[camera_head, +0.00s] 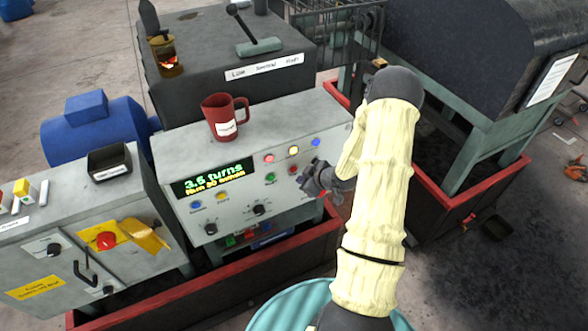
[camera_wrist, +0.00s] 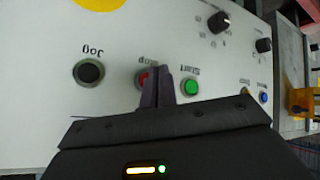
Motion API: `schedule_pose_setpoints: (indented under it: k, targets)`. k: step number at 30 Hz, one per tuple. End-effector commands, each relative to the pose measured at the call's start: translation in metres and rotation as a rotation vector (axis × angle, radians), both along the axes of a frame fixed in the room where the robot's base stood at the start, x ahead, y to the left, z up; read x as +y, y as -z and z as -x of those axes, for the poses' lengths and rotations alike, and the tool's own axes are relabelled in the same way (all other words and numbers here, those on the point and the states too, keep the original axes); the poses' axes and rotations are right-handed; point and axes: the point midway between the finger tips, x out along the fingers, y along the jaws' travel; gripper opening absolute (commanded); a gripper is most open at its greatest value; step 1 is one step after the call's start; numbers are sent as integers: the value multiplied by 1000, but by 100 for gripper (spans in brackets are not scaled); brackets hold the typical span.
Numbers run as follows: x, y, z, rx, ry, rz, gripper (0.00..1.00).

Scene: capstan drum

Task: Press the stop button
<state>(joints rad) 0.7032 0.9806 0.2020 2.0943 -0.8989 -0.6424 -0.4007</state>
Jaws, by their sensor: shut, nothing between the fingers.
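The stop button is red and sits on the light grey control panel (camera_head: 330,118). In the wrist view the stop button (camera_wrist: 142,77) is partly hidden behind my gripper (camera_wrist: 162,72), whose shut, empty fingertips overlap it and its "Stop" label. I cannot tell whether they touch it. The green start button (camera_wrist: 190,87) is to the right of the fingers and the black jog button (camera_wrist: 89,72) to the left. In the head view my gripper (camera_head: 312,180) is just right of the red stop button (camera_head: 294,170), close to the panel face.
A red mug (camera_head: 222,118) stands on the panel's top above the display (camera_head: 213,178). Indicator lamps, including a yellow one (camera_head: 293,151), sit above the buttons. Knobs (camera_head: 260,210) are lower on the panel. A cabinet with a red emergency knob (camera_head: 106,241) is at the left.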

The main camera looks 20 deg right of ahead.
Motion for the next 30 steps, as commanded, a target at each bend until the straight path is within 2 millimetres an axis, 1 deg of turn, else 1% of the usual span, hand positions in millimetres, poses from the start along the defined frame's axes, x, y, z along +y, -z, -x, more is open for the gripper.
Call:
schedule_pose_setpoints:
  k: [3, 7, 30]
  targets:
    - [1, -1, -11, -1, -2, 1, 0]
    - [1, 0, -16, -1, -1, 0, 0]
    - [1, 0, -16, 0, 0, 0, 0]
